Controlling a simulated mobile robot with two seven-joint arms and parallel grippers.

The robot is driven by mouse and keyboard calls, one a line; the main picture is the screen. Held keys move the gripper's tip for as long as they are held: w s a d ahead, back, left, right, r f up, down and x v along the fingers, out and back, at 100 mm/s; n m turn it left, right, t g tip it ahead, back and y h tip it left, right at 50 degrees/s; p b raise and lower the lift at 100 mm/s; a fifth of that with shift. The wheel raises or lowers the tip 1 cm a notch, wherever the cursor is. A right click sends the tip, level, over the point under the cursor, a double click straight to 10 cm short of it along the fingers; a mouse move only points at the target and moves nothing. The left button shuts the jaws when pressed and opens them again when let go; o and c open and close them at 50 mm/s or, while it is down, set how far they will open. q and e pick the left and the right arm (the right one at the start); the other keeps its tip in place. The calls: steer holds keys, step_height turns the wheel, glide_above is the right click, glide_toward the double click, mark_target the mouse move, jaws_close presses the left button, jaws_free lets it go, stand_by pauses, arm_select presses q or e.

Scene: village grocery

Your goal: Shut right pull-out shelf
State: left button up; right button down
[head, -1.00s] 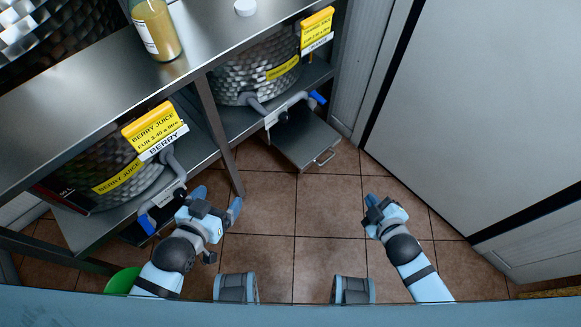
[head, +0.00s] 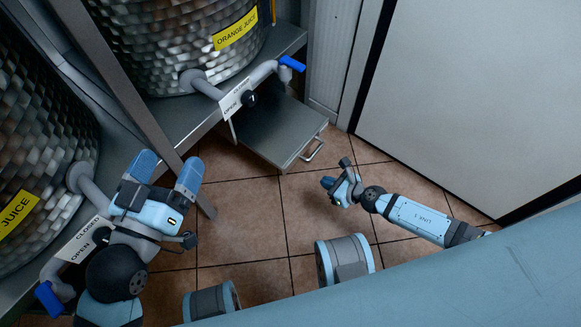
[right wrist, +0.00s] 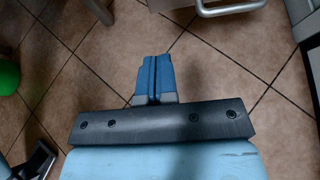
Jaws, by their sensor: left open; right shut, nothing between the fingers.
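The right pull-out shelf (head: 278,134) is a grey metal plate with a front bar handle (head: 312,150). It sticks out from under the orange juice tap in the head view. The handle also shows at the top of the right wrist view (right wrist: 230,6). My right gripper (head: 336,180) is shut and empty, to the lower right of the handle and apart from it. In the right wrist view its blue fingers (right wrist: 154,78) are together over the floor. My left gripper (head: 166,172) is open and empty, in front of the left tap and the rack post.
The orange juice drum (head: 175,40) and its tap with a blue lever (head: 292,63) stand above the shelf. A metal post (head: 130,90) stands left of it. A white panel (head: 450,90) bounds the right side. The tiled floor (head: 245,210) before the shelf is clear.

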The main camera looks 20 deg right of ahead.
steer(key=w, duration=0.1)
steer(key=b, duration=0.3)
glide_toward(289, 166)
steer(key=x, duration=0.7)
steer(key=shift+s+a+r, duration=0.1)
arm_select(q)
step_height(289, 166, down, 5)
steer(key=shift+s+d+r+m+g, duration=0.15)
steer(key=shift+m+g, duration=0.15)
steer(key=shift+g, duration=0.7)
